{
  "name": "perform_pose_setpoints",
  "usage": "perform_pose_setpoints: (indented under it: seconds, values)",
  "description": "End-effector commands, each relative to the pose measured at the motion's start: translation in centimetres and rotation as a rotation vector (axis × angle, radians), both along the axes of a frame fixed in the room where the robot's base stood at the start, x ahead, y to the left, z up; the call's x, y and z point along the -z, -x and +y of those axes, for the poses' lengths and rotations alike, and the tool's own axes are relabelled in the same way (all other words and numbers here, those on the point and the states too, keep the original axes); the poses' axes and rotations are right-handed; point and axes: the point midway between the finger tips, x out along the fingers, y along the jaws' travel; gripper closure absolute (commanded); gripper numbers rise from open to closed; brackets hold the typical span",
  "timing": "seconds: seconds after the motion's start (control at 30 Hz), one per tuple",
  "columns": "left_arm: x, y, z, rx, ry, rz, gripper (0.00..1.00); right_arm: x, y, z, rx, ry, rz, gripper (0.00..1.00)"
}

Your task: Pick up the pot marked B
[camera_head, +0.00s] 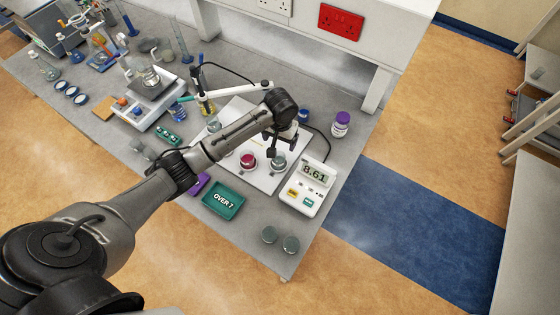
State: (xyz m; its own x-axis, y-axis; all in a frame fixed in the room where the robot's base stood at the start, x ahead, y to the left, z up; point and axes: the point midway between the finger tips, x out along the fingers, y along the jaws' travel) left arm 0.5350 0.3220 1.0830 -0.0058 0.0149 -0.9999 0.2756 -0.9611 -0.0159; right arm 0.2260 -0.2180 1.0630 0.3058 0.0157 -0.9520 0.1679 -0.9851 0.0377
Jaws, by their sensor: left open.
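Small pots stand on a white board on the bench. One pot (248,160) holds something dark red. Another pot (279,162) to its right has a grey-green top. A third pot (214,125) stands farther back on the left, beside my arm. I cannot read a letter B on any of them. My left gripper (282,147) is open and points down, just behind and above the grey-green pot; I see nothing between its fingers. I cannot tell whether it touches that pot. My right gripper is not in view.
A white meter (315,173) reading 8.61 stands right of the board. A green tray (223,201) marked OVER 7 lies in front, with a purple tray (198,184) partly behind my arm. A purple-capped jar (341,123) stands at the right.

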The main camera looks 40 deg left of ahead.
Motion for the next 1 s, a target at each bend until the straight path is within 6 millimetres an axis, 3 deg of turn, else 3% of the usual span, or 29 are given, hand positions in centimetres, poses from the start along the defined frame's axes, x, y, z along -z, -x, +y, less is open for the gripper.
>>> perform_pose_setpoints:
  seconds: [0.3,0.67,1.0]
  values:
    - [5.3,0.1,0.1,0.001,-0.001,0.001,0.15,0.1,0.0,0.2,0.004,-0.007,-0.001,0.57]
    - [7.6,0.1,0.1,0.004,-0.001,0.0,0.15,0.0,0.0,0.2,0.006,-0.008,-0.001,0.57]
    - [11.6,0.1,0.3,0.004,-0.001,0.0,0.15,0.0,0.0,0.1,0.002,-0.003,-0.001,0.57]
